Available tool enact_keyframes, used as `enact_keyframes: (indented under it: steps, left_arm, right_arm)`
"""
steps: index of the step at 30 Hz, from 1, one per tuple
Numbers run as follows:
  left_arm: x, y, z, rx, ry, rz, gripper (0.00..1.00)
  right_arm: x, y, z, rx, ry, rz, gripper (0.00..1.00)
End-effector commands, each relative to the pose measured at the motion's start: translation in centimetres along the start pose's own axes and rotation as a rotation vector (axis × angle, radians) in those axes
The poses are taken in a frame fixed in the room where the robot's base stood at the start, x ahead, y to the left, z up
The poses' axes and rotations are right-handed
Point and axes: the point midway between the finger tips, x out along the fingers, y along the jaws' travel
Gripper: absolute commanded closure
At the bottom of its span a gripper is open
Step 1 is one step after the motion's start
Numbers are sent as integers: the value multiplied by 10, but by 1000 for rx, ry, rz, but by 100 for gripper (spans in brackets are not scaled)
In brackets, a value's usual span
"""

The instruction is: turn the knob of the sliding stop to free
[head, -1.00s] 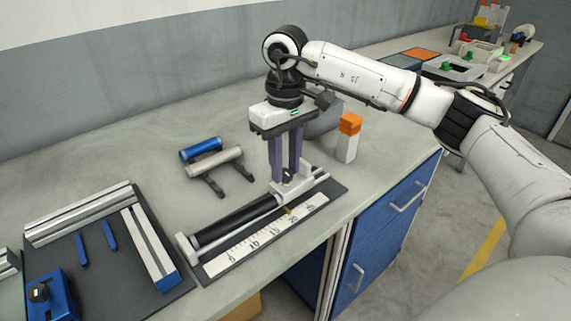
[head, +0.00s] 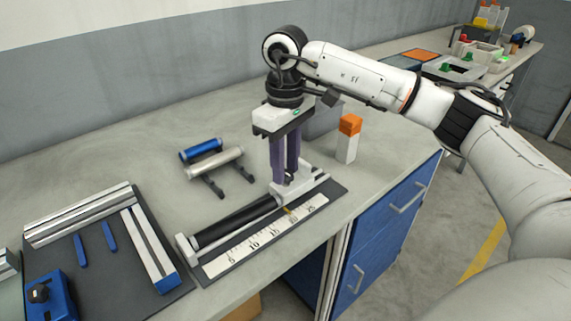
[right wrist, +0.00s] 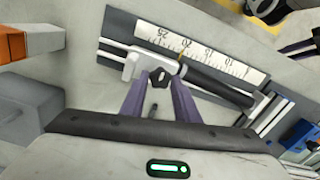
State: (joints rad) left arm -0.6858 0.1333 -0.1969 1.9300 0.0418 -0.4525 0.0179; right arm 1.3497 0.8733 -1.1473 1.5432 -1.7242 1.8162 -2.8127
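The sliding stop (head: 303,184) is a light grey block at the right end of a black roller on a dark base with a white number scale. It also shows in the right wrist view (right wrist: 124,62). Its small black knob (right wrist: 157,79) sits between the purple fingers of my right gripper (head: 287,178). In the right wrist view the fingers (right wrist: 158,82) flank the knob and appear to touch it from both sides. The gripper points down from above. In the head view the fingers partly hide the knob.
The black roller (head: 235,221) lies along the scale (head: 262,240). A stand with a blue and a grey cylinder (head: 214,162) is behind it. An orange-topped white block (head: 347,140) and a grey object (head: 322,122) stand close right. A dark tray (head: 135,285) lies left.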

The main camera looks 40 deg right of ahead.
Motion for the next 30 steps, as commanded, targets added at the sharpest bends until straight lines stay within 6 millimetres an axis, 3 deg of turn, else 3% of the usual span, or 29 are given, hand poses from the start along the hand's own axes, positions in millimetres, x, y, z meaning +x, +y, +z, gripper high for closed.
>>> enact_keyframes:
  steps: [13, 24, 30]
  left_arm:
    - [0, 0, 1, -1, -1, -1, 69]
    - [1, 0, 2, 0, -2, -1, 69]
    - [-2, 0, 0, -1, -2, -1, 69]
  right_arm:
    - [-9, 0, -1, 1, 2, 0, 65]
    - [-78, 0, -1, 0, 5, 0, 65]
    - [-101, 0, 0, 0, 3, 0, 65]
